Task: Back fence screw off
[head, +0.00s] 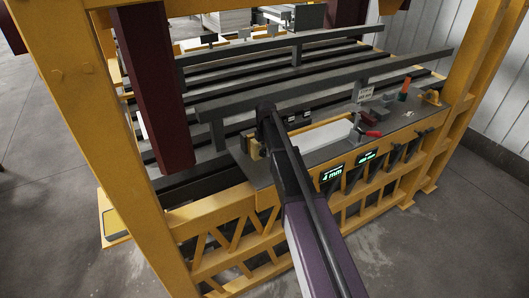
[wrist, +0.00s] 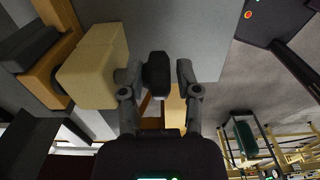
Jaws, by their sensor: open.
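In the wrist view a dark round knob (wrist: 158,72), which looks like the fence screw's head, lies between the two fingertips of my gripper (wrist: 160,80). The fingers stand apart, one on each side of it, with a visible gap on the right. A cream block (wrist: 92,65) sits just left of the left finger. In the head view my arm reaches to the grey bench plate, and its end hides the gripper and the knob. Small brass-coloured blocks (head: 252,147) show just left of the arm's end. Which long bar is the back fence I cannot tell.
Long grey bars (head: 330,82) run across the yellow frame (head: 215,215) behind the arm. A red-handled clamp (head: 371,133), a white board (head: 320,135) and an orange-topped item (head: 404,88) stand to the right. A dark red post (head: 155,85) rises left.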

